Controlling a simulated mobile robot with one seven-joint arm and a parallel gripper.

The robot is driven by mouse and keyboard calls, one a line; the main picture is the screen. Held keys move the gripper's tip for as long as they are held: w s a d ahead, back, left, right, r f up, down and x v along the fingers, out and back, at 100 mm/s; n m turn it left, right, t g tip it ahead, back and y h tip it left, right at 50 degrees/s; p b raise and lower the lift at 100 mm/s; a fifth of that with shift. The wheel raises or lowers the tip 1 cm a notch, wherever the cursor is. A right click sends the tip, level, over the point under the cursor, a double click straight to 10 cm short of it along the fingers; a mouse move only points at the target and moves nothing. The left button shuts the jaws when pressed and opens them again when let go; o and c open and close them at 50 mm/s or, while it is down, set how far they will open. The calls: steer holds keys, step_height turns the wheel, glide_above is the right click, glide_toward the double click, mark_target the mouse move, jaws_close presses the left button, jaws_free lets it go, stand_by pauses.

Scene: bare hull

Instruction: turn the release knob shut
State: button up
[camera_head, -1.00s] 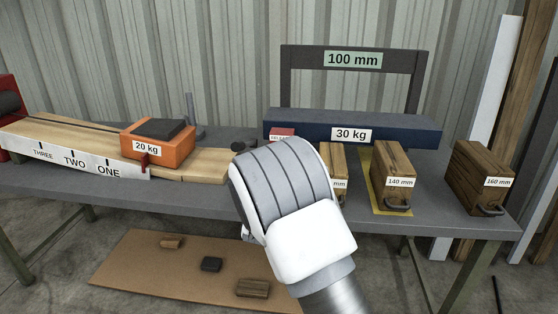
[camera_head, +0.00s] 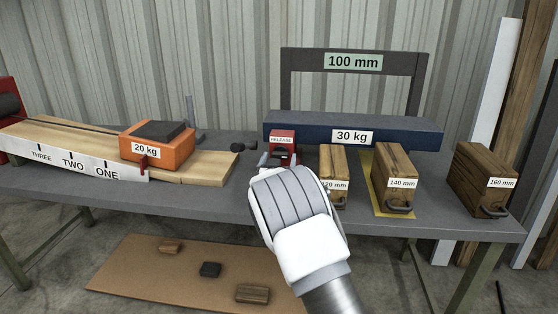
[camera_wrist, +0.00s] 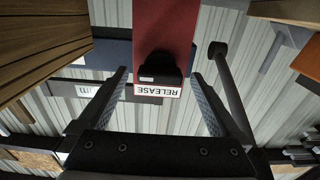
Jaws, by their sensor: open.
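The red release box (camera_head: 282,137) with its white RELEASE label stands on the bench, at the left end of the blue 30 kg beam. In the wrist view the red box (camera_wrist: 163,25) appears upside down. Its black knob (camera_wrist: 158,68) stands out towards me. My gripper (camera_wrist: 159,74) is open, with one finger on each side of the knob and a visible gap on both sides. In the head view my gripper (camera_head: 275,160) is at the box's front, mostly hidden by my wrist, and the knob cannot be made out clearly.
The blue 30 kg beam (camera_head: 400,134) lies behind wooden blocks marked 140 mm (camera_head: 393,175) and 160 mm (camera_head: 484,178); another block (camera_head: 333,165) is close right of my wrist. An orange 20 kg weight (camera_head: 157,152) sits on planks at left. Bare bench lies left of my wrist.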

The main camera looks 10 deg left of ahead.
steer(key=c, duration=1.4)
steer(key=n+p, duration=0.2)
steer(key=n, duration=0.1)
steer(key=shift+r+n, duration=0.15)
steer(key=shift+n, duration=0.15)
steer(key=n+p, duration=0.2)
steer(key=n, duration=0.3)
steer(key=shift+p, duration=0.35)
steer(key=n, duration=0.5)
steer(key=shift+f+p, duration=0.2)
steer(key=shift+p, duration=0.15)
steer(key=shift+n, duration=2.2)
